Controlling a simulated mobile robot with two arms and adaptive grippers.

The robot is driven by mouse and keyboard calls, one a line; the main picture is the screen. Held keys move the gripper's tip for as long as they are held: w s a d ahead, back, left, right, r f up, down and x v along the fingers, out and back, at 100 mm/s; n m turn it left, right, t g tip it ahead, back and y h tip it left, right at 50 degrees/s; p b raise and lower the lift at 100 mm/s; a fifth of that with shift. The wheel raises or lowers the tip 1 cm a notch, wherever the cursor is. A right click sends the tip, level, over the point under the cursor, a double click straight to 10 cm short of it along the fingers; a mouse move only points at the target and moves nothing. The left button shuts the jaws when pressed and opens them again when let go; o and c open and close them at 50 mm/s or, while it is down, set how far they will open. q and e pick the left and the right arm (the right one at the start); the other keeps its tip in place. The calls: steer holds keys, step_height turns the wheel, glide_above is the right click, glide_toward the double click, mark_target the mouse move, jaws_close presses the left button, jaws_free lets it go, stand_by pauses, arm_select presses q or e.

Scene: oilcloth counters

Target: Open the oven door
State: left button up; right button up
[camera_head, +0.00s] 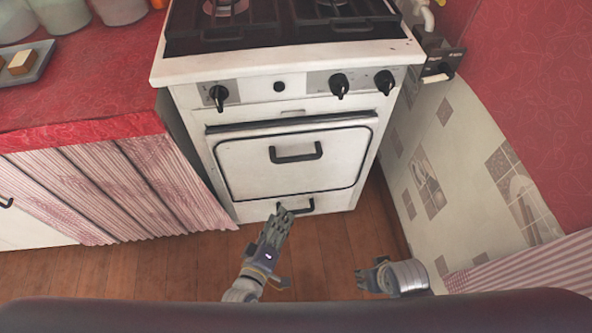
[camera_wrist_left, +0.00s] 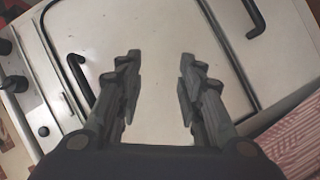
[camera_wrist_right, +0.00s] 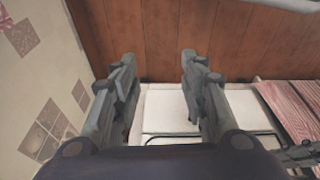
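The white oven (camera_head: 235,190) stands beyond me, and its front door (camera_head: 250,160) looks shut. A black door handle (camera_head: 295,158) sits at the door's upper middle; it also shows at the left of the left wrist view (camera_wrist_left: 82,78). My left gripper (camera_head: 284,213) is open and empty in front of the oven's lower part. In the left wrist view its fingers (camera_wrist_left: 158,85) are spread, with the white door face beyond, between the two handles. My right gripper (camera_head: 363,277) is lower right, away from the oven; its fingers (camera_wrist_right: 160,90) are apart and empty.
A lower black handle (camera_head: 308,207) is partly hidden by my left gripper. Black knobs (camera_head: 339,85) line the panel above the door. A red counter with striped curtain (camera_head: 85,185) stands left; a patterned wall (camera_head: 440,170) is close right. Wooden floor (camera_head: 160,270) is clear.

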mark_target(296, 156)
arm_select(q)
step_height(296, 156, up, 10)
steer(key=w+d+n+t+b, duration=0.2)
steer(key=n+t+b, duration=0.3)
steer(key=n, duration=0.1)
steer(key=b+x, duration=0.1)
steer(key=x, duration=0.9)
steer(key=shift+w, duration=0.1)
steer(key=shift+w+d+r, duration=0.15)
steer(key=shift+w, duration=0.2)
arm_select(e)
step_height(296, 156, up, 8)
steer(key=w+t, duration=0.2)
steer(key=shift+w+a+f+t, duration=0.2)
steer(key=shift+a+t, duration=0.1)
arm_select(q)
steer(key=shift+c, duration=0.4)
jaws_close()
